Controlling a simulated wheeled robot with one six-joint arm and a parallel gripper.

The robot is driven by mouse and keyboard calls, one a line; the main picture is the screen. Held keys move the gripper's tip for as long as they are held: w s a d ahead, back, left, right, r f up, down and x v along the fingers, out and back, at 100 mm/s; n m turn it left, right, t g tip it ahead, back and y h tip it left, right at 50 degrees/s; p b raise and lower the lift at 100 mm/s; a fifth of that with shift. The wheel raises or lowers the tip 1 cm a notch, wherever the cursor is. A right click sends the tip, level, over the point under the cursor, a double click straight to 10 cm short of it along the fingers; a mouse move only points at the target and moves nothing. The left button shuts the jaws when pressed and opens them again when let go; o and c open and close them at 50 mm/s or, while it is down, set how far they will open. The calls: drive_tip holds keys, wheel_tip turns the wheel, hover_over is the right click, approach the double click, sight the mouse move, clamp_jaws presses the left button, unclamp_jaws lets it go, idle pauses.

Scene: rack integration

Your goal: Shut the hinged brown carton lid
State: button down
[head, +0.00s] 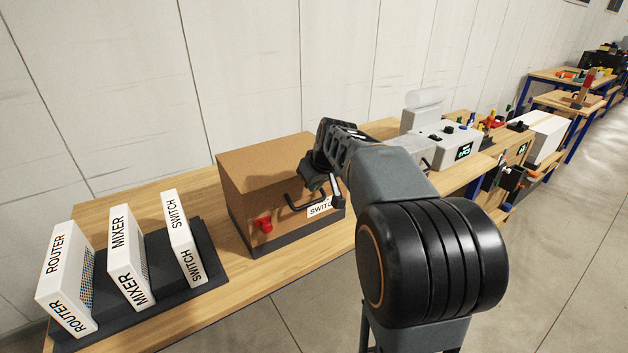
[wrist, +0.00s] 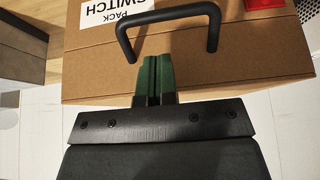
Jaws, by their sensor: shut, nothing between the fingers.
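The brown carton (head: 246,189) stands on the wooden table, and its top looks closed and flat from the head view. A black bar handle (head: 303,200) and a red knob or latch (head: 264,224) are on its front, beside a white SWITCH label (head: 321,207). My gripper (head: 335,190) is at the carton's front right, partly hidden by my own arm. In the wrist view the green fingertips (wrist: 152,78) are together and empty, just below the black handle (wrist: 168,17) in the picture. Whether they touch the carton (wrist: 220,60) I cannot tell.
A dark rack (head: 205,255) with white ROUTER, MIXER and SWITCH boxes stands left of the carton. A grey device with a green display (head: 464,151) and more benches stand to the right. Bare table (head: 235,292) lies in front of the carton.

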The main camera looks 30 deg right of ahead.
drive_tip(key=b+v, duration=0.1)
drive_tip(key=v, duration=0.9)
drive_tip(key=shift+s, duration=0.35)
drive_tip(key=s+a+f+g, duration=0.1)
drive_tip(key=s+a+f, duration=0.4)
drive_tip(key=s+f, duration=0.2)
drive_tip(key=s+a+f+m+g, duration=0.1)
drive_tip(key=s+a+f, duration=0.5)
drive_tip(key=f, duration=0.4)
drive_tip(key=shift+s+a+h, duration=0.3)
drive_tip(key=shift+s, duration=0.6)
drive_tip(key=shift+m, duration=0.3)
